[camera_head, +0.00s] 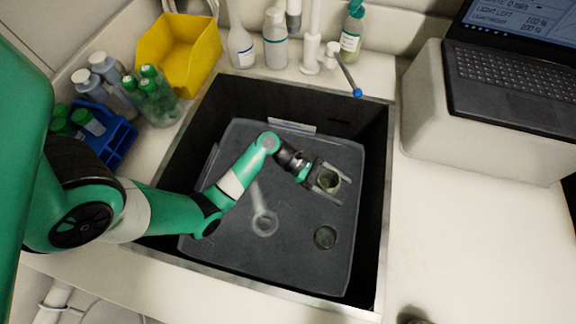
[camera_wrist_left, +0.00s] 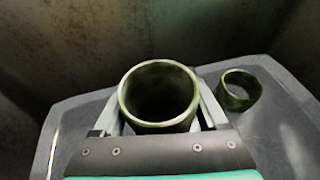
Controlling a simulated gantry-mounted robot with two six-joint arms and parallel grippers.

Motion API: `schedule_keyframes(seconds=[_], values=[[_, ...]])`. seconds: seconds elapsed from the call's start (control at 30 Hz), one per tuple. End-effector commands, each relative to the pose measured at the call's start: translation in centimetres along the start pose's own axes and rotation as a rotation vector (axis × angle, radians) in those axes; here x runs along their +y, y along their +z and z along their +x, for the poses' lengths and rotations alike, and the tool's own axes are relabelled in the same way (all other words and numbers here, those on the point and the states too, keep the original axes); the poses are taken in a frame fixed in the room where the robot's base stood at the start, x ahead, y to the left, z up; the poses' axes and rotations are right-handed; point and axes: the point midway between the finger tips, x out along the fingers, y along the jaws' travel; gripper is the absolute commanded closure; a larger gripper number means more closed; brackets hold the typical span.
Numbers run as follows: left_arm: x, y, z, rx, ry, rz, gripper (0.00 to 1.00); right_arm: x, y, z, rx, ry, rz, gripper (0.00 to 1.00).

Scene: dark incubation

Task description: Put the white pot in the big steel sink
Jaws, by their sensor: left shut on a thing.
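A small round pot (camera_head: 328,181) with a pale rim and a greenish, dark inside is between the fingers of my left gripper (camera_head: 330,184). The left gripper is shut on it, and the pot is upright with its opening upward in the left wrist view (camera_wrist_left: 158,95). The gripper and pot are inside the outline of the big steel sink (camera_head: 376,240); the exact height above the sink's floor is hard to tell. A second, similar pot (camera_head: 325,237) stands in the sink, apart from the gripper, and shows in the left wrist view (camera_wrist_left: 239,90). My right gripper is not in view.
A grey panel (camera_head: 230,150) covers most of the sink floor. Bottles (camera_head: 240,46), a faucet (camera_head: 312,45) and a yellow bin (camera_head: 180,50) stand behind. Green-capped bottles (camera_head: 155,95) and a blue rack (camera_head: 115,135) are left. A laptop (camera_head: 510,80) sits right; the right-front counter is mostly clear.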

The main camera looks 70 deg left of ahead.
Motion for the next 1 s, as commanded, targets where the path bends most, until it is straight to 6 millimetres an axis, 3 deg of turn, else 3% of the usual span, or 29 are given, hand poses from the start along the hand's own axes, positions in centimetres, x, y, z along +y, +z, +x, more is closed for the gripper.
schedule_keyframes(seconds=[0.17, 0.33, 0.57, 0.77, 1.0], values=[[0.0, -0.2, 0.1, -0.001, 0.000, -0.001, 0.84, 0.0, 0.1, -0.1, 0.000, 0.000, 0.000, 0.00], [0.0, -2.9, 1.2, 0.000, -0.001, -0.004, 0.84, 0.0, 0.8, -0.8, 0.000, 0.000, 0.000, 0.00], [0.0, -4.1, 1.7, -0.001, 0.000, -0.001, 0.84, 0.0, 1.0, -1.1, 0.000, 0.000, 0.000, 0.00], [0.0, -7.2, 3.0, 0.000, -0.001, -0.002, 0.84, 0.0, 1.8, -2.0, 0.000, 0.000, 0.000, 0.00], [0.0, -7.3, 3.0, -0.001, 0.000, 0.001, 0.84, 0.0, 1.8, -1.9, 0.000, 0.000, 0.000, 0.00]])
